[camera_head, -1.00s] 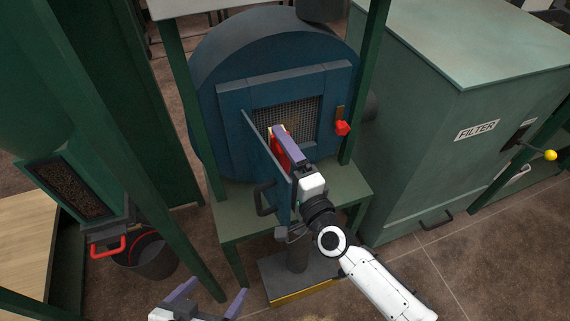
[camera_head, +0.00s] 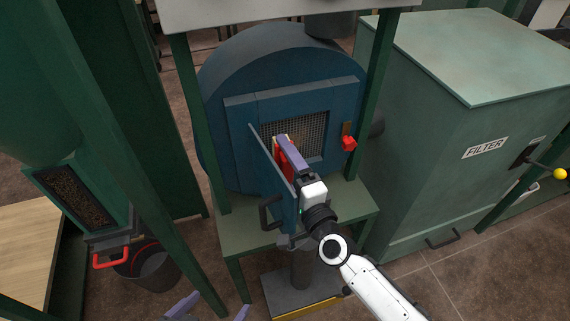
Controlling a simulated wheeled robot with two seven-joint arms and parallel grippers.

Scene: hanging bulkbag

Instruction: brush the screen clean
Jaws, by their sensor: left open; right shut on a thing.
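The screen (camera_head: 309,134) is a grey mesh in a square opening on the front of the blue round housing (camera_head: 262,70). Its blue door (camera_head: 270,158) stands open, swung out toward me. My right gripper (camera_head: 284,152) is shut on a red brush (camera_head: 284,158) and holds it between the open door and the screen, over the left part of the opening. The gripper hides much of the brush, and I cannot tell whether its bristles touch the mesh. My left gripper (camera_head: 208,311) is open and empty at the bottom edge, mostly out of the picture.
A red knob (camera_head: 348,143) sits right of the opening. A green filter cabinet (camera_head: 452,150) stands at the right with a yellow-tipped lever (camera_head: 559,174). Green posts flank the housing. A dark bucket (camera_head: 150,268) and a red handle (camera_head: 110,257) are at the lower left.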

